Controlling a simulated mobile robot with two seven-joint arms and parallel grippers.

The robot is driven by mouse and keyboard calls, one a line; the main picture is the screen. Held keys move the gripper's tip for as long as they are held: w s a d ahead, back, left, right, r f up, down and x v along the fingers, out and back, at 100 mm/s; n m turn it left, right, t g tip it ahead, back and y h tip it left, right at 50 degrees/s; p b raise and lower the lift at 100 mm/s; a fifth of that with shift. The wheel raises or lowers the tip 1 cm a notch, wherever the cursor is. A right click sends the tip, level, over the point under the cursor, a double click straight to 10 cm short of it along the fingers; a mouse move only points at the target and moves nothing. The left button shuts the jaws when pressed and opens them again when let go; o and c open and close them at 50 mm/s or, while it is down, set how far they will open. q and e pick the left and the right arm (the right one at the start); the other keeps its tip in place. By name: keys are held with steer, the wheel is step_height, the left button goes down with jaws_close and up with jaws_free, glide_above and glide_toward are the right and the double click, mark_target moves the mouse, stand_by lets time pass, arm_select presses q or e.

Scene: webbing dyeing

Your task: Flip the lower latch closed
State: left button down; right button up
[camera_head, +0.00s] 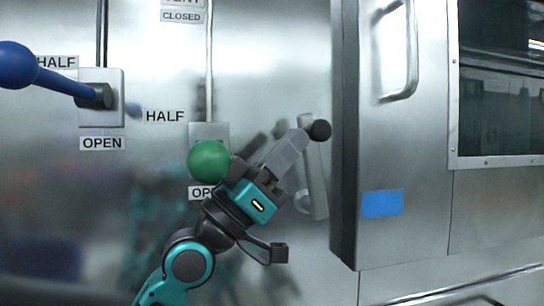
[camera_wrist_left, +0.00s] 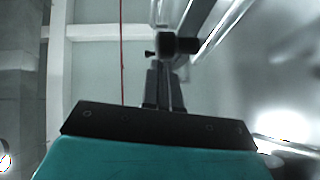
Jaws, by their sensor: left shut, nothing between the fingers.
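The lower latch (camera_head: 312,185) is a pale grey upright plate on the steel wall, beside the edge of the door. A black round knob (camera_head: 319,130) shows at its upper part; a dark knob also shows in the left wrist view (camera_wrist_left: 178,43). My left gripper (camera_head: 296,143) reaches up and right across the latch, with its fingers together and empty. The fingertips are at or very near the knob; I cannot tell whether they touch. The gripper hides part of the latch. My right gripper is not in view.
The thick steel door (camera_head: 345,130) with a handle (camera_head: 411,50) stands out just right of the latch. A green ball knob (camera_head: 209,160) is close to my left wrist. A blue lever (camera_head: 40,72) is at the far left. A dark window (camera_head: 500,80) is at right.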

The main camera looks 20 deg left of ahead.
arm_select(q)
steer(key=shift+w+d+r, duration=0.2)
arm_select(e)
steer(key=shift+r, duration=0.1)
